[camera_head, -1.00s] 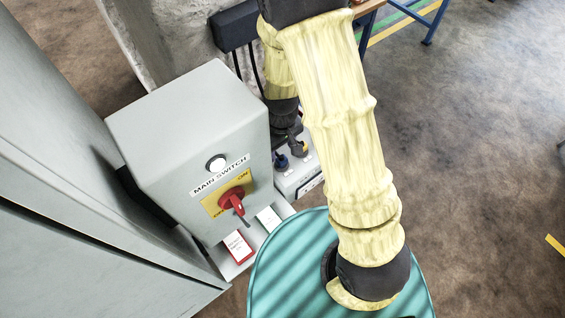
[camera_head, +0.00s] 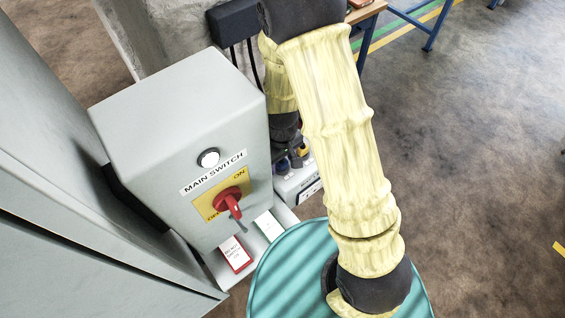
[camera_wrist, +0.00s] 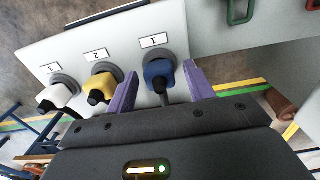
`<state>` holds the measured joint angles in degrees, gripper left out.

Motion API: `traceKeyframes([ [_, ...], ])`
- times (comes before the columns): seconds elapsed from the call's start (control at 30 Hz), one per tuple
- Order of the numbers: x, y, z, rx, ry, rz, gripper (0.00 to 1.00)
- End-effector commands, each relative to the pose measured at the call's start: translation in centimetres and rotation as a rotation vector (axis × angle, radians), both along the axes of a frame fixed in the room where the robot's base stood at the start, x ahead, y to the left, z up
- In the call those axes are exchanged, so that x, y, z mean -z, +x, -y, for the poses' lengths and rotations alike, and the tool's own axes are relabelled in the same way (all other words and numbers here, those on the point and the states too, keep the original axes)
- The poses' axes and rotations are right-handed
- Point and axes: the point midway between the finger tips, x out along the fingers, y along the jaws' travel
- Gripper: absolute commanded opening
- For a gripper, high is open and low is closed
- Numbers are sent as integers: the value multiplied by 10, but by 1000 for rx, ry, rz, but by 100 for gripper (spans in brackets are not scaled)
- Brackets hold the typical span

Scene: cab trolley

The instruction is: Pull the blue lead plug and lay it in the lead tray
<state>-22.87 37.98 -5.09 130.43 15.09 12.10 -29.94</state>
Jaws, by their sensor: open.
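The blue lead plug (camera_wrist: 159,74) sits in the rightmost socket of a pale panel (camera_wrist: 110,32) in the wrist view, below a small label. My gripper (camera_wrist: 160,70) is open, with one purple finger on each side of the blue plug. A gap shows between the left finger and the plug; the right finger is very close, and I cannot tell whether it touches. In the head view my gripper (camera_head: 292,158) is small and partly hidden by my arm, over the pale unit (camera_head: 297,187). I cannot make out the lead tray.
A yellow plug (camera_wrist: 102,84) and a white plug (camera_wrist: 57,96) sit left of the blue one. The main switch box (camera_head: 190,130) stands left of my arm. Open floor (camera_head: 470,160) lies right.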

Motion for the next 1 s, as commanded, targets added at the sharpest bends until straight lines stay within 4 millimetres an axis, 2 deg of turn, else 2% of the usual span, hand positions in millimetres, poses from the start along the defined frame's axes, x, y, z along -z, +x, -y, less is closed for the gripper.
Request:
traceKeyframes([
  [0.8, 0, 0, 0, 0, 0, 0, 53],
  [1.0, 0, 0, 0, 0, 0, 0, 13],
])
